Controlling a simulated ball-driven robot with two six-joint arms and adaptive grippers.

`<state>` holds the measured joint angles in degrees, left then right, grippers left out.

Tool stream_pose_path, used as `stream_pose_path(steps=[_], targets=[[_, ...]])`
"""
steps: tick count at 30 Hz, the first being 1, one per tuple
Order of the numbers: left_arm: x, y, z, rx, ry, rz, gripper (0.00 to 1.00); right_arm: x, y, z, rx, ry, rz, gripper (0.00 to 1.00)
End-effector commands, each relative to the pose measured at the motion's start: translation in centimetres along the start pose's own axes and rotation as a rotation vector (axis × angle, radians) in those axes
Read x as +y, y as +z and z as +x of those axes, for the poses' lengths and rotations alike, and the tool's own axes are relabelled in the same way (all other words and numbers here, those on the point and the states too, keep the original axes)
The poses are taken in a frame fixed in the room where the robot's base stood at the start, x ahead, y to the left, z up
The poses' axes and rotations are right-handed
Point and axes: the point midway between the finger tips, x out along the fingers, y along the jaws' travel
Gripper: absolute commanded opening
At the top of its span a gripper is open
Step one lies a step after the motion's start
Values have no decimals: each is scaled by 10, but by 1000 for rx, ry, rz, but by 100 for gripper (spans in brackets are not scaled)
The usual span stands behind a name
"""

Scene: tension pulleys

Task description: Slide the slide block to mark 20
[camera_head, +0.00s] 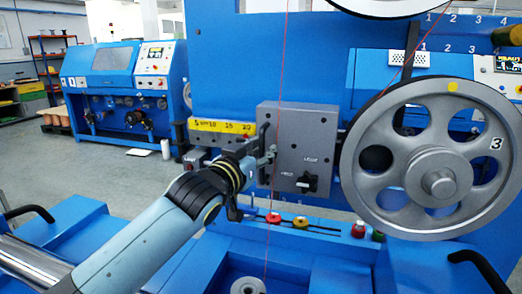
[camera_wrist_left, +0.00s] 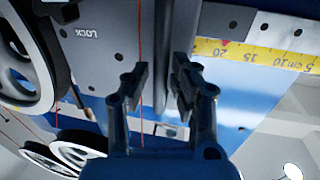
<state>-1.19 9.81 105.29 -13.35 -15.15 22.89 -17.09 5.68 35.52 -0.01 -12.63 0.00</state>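The slide block (camera_head: 298,130) is a grey box on the blue machine; it also shows in the left wrist view (camera_wrist_left: 98,55). A dark upright handle (camera_wrist_left: 162,45) runs along its left side in the head view. The yellow scale (camera_head: 215,126) ends at the block's left edge, just right of the 20 and a small red mark. The scale also shows in the left wrist view (camera_wrist_left: 265,58). My left gripper (camera_wrist_left: 158,75) is open, its fingers on either side of the handle; contact is unclear. A black lock knob (camera_head: 307,183) sits on the block's front. My right gripper is not in view.
A thin red wire (camera_head: 280,80) runs vertically past the block. A large grey wheel (camera_head: 432,160) marked 3 stands to the right. Red and yellow buttons (camera_head: 300,222) sit below the block. Another blue machine (camera_head: 115,85) stands behind at left.

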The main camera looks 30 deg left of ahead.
Motion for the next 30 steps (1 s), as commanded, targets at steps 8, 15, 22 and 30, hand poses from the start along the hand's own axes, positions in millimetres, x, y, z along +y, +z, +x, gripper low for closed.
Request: stream_pose_path(steps=[8, 15, 22, 30], targets=[[0, -2, 1, 4, 0, 0, 36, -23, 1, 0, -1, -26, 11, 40], [0, -1, -20, 2, 1, 2, 36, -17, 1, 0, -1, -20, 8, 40], [0, 0, -72, 0, 1, 4, 36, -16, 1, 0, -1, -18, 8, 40], [0, 0, -113, 1, 1, 3, 36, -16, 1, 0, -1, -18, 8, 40]])
